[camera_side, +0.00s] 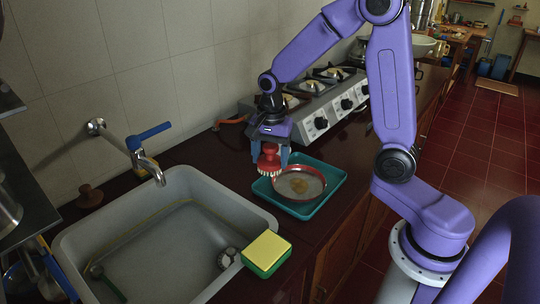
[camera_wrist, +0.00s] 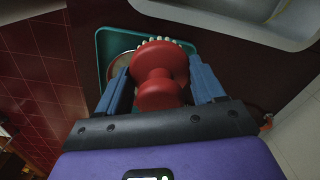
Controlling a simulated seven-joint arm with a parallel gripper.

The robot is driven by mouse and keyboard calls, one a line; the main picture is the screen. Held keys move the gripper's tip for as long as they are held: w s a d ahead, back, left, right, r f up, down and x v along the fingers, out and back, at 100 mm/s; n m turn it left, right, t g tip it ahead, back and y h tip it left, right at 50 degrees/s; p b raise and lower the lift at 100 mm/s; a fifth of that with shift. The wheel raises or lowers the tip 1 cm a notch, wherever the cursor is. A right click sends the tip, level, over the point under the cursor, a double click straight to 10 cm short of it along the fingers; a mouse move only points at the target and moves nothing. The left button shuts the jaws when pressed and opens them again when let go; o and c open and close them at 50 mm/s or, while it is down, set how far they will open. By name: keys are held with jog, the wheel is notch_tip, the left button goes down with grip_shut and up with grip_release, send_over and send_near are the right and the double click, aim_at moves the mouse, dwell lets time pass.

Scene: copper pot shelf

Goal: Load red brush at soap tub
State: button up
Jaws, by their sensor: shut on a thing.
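The red brush (camera_side: 268,160), a knobbed red body with pale bristles pointing down, is between the fingers of my gripper (camera_side: 270,163). My gripper is shut on it. In the wrist view the brush (camera_wrist: 160,72) sits between the two blue fingers of my gripper (camera_wrist: 160,88), with a few bristles showing past its far edge. In the side view the brush hangs over the left part of a round copper-rimmed pan (camera_side: 318,172) with a yellowish patch inside. I cannot tell whether the bristles touch the pan. I cannot pick out a soap tub with certainty.
The pan stands in a teal tray (camera_side: 333,188). A grey sink (camera_side: 75,240) with a blue-handled tap (camera_side: 150,133) lies to the left. A yellow-green sponge (camera_side: 266,252) rests at its right corner. A gas stove (camera_side: 325,115) stands behind the tray.

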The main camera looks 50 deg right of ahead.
jog(key=s+a+f, duration=0.3)
jog(key=s+a, duration=0.8)
jog(key=a, duration=0.4)
jog(key=shift+h, duration=0.3)
jog(key=shift+w+d+f, duration=0.1)
jog(key=shift+d+f, duration=0.05)
jog(key=shift+f, duration=2.45)
jog(key=shift+f, duration=0.55)
jog(key=shift+r, duration=0.15)
notch_tip(320, 180, up, 7)
dwell(0.7)
jog(key=w+d+f+n, duration=0.1)
jog(key=w+d+n, duration=0.2)
jog(key=d+n, duration=0.3)
jog(key=w+d+f+n, duration=0.2)
jog(key=w+d+n, duration=0.2)
jog(key=d+n, duration=0.3)
jog(key=shift+w+d+f+n, duration=0.25)
jog(key=shift+d+f+n, duration=0.05)
jog(key=shift+d, duration=0.75)
